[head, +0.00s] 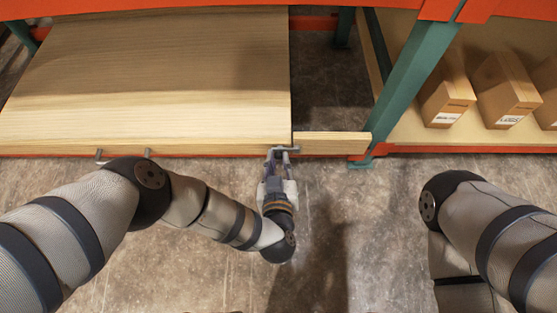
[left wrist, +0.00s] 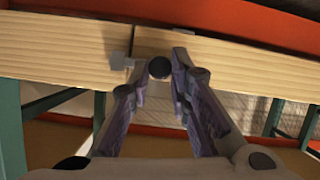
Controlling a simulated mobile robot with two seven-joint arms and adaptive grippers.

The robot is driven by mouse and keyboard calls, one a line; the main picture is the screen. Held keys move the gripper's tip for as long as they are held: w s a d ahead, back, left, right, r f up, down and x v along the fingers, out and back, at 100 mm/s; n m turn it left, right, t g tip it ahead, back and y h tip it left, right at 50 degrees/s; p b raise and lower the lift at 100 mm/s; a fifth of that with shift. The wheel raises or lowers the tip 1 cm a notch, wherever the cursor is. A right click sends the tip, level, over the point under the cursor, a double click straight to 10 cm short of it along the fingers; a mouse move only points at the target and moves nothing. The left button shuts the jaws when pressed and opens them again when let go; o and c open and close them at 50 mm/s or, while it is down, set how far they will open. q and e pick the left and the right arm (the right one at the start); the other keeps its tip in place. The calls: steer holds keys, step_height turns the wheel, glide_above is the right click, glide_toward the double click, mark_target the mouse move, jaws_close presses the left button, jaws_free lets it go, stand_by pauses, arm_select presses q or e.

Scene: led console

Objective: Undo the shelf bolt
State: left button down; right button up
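The shelf bolt (head: 287,150) is a grey metal bar at the front edge of the wooden shelf, near the seam with a short board to its right. In the left wrist view its dark round knob (left wrist: 160,67) shows end-on, beside a grey metal bracket (left wrist: 120,62). My left gripper (head: 279,157) reaches up to the bolt. In the wrist view its fingers (left wrist: 160,72) lie on both sides of the knob and appear to touch it. My right gripper is out of view; only part of the right arm shows.
The wooden shelf (head: 160,75) fills the upper left, with a second metal handle (head: 123,155) on its front edge. A green post (head: 405,90) stands right of the short board (head: 330,143). Cardboard boxes (head: 500,90) sit at the right. The concrete floor (head: 365,240) is clear.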

arm_select(q)
steer(key=shift+a+r+p, duration=0.1)
steer(key=shift+a+p, duration=0.65)
steer(key=shift+a, duration=0.8)
steer(key=c, duration=1.5)
jaws_free()
steer(key=shift+o, duration=0.2)
glide_toward(267, 149)
steer(key=v, duration=0.3)
steer(key=shift+w, duration=0.1)
